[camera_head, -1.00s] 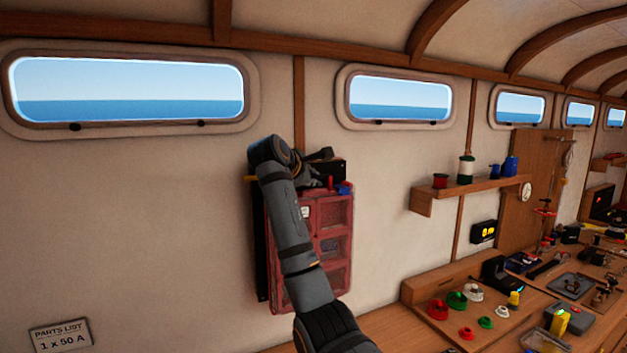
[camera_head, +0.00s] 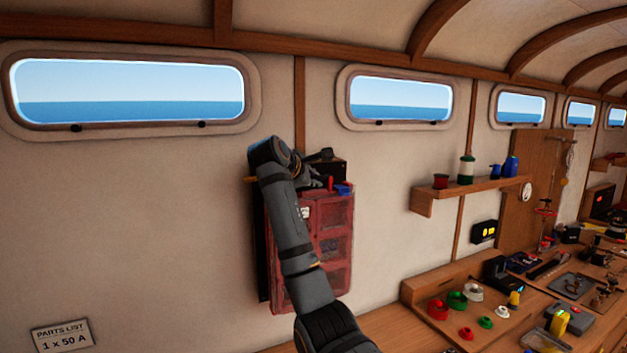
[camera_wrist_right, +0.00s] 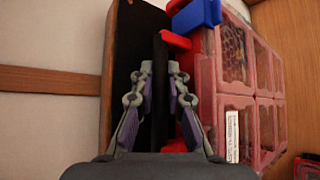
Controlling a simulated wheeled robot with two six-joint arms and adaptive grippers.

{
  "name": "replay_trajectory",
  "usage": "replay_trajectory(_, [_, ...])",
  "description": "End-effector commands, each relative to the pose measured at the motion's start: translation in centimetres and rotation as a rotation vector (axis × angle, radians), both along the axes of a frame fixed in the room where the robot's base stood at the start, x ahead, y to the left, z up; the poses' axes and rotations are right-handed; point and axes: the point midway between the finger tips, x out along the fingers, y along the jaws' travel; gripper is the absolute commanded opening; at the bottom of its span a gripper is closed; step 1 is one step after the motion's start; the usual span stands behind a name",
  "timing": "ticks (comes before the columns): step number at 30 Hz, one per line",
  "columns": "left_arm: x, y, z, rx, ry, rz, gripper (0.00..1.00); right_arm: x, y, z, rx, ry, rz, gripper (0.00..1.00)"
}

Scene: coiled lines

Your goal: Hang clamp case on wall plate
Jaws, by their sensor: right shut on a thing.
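The clamp case (camera_head: 333,240) is a red, see-through case with several compartments, upright against the wall in the head view. Blue and red catches show at its top. My right gripper (camera_head: 313,174) is at its top edge, partly hidden by my arm. In the right wrist view the fingers of my right gripper (camera_wrist_right: 160,75) are closed about a dark bar at the edge of the case (camera_wrist_right: 245,85). A dark wall plate (camera_wrist_right: 133,55) with a wooden edge lies behind, left of the case. Whether the case hangs on it cannot be told. My left gripper is out of view.
A parts list card (camera_head: 62,336) is on the wall at lower left. A small shelf (camera_head: 470,190) with spools and bottles is to the right. The workbench (camera_head: 410,325) at lower right holds several coils and tools.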

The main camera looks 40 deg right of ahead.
Motion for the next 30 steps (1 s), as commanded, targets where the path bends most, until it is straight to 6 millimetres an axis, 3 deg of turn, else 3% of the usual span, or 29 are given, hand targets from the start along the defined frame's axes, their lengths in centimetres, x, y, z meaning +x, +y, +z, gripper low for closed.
replay_trajectory(30, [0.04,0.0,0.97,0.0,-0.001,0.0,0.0,0.66,-0.29,0.52,-0.006,-0.008,-0.001,0.0])
